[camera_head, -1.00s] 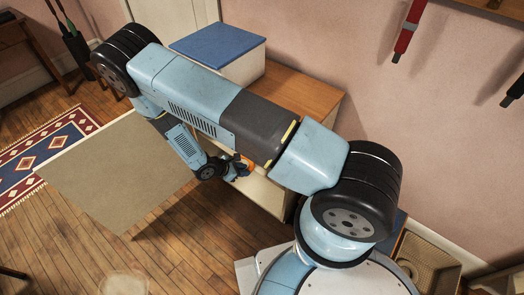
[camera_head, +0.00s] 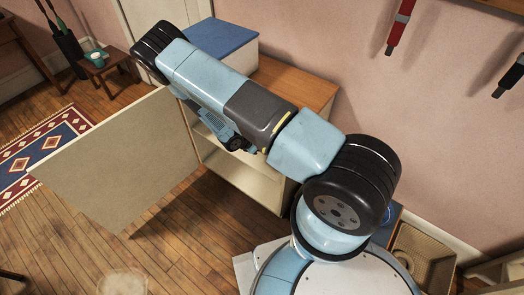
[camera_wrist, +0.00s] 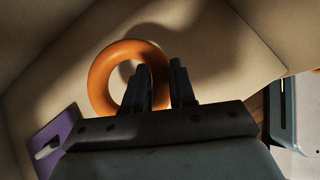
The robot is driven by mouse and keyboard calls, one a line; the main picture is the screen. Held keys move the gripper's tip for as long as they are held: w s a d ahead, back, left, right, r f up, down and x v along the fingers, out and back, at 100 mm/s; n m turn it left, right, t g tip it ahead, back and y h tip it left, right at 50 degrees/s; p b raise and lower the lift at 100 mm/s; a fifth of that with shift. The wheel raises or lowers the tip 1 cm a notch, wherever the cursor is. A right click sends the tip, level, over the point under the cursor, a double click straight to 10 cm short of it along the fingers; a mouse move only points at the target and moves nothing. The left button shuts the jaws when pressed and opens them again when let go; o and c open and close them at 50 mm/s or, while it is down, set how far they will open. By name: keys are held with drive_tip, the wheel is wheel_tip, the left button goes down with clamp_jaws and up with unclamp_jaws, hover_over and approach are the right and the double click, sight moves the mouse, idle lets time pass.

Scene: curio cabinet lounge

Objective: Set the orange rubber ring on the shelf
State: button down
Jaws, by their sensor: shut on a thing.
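The orange rubber ring (camera_wrist: 98,82) is in the wrist view, with the right side of its rim between the two dark fingers of my gripper (camera_wrist: 161,84). My gripper is shut on that rim. Behind the ring is a pale surface (camera_wrist: 225,50) inside the cabinet, with shadows on it. I cannot tell whether the ring touches it. In the head view the open front of the cabinet shows a shelf (camera_head: 208,132), partly covered by my arm. The ring and my fingers are hidden in that view.
The cabinet door (camera_head: 115,165) stands wide open on the left. A purple object (camera_wrist: 57,140) with a pale part lies near the ring in the wrist view. A white box with a blue lid (camera_head: 222,38) stands on the cabinet's wooden top (camera_head: 295,82). The floor in front is clear.

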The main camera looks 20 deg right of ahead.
drive_tip(key=shift+f, duration=1.9)
drive_tip(key=shift+w+d+f, duration=0.1)
drive_tip(key=shift+f, duration=0.15)
drive_tip(key=c, duration=0.9)
unclamp_jaws()
drive_tip(key=shift+r, duration=0.1)
drive_tip(key=v, duration=1.2)
